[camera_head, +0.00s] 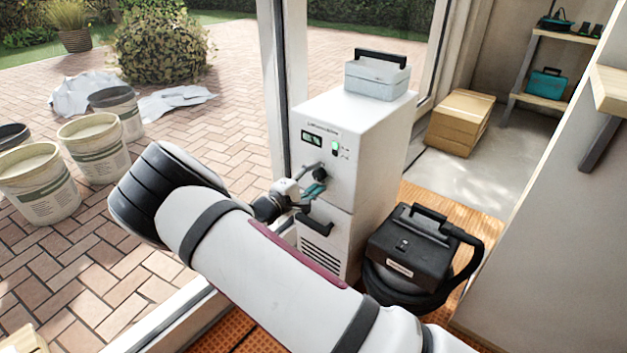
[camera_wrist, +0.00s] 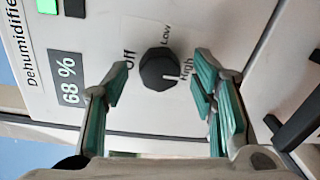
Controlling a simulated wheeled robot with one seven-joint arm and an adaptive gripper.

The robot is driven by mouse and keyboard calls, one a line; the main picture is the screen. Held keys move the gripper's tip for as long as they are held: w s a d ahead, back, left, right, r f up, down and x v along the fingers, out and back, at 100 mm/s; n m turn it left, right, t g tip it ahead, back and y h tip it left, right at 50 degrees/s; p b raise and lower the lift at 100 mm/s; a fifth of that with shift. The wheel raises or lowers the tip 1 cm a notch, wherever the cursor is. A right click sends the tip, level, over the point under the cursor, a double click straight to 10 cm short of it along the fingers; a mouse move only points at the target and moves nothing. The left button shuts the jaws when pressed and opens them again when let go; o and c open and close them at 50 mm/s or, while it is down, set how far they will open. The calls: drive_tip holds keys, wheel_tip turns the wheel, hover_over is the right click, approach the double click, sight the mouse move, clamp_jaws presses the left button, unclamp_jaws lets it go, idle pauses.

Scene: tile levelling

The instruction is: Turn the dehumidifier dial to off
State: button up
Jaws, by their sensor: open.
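The white dehumidifier (camera_head: 375,150) stands upright by the door frame. In the wrist view its black dial (camera_wrist: 157,66) sits between the labels Off, Low and High. A pale mark on the dial lies on the side towards High. My gripper (camera_wrist: 160,84) is open, with its teal finger pads apart on either side of the dial, and the dial is not gripped. I cannot tell whether a pad touches it. In the head view my gripper (camera_head: 313,184) is at the dehumidifier's front, partly covering the dial area. The display (camera_wrist: 68,78) reads 68 %.
A light grey box with a dark handle (camera_head: 377,78) sits on top of the dehumidifier. A black vacuum-like machine with a hose (camera_head: 410,250) stands close at its right. A dark handle (camera_head: 314,222) juts out below my gripper. Buckets (camera_head: 95,150) stand on the paving at left.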

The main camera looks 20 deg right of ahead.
drive_tip(key=c, duration=1.1)
drive_tip(key=shift+c, duration=0.2)
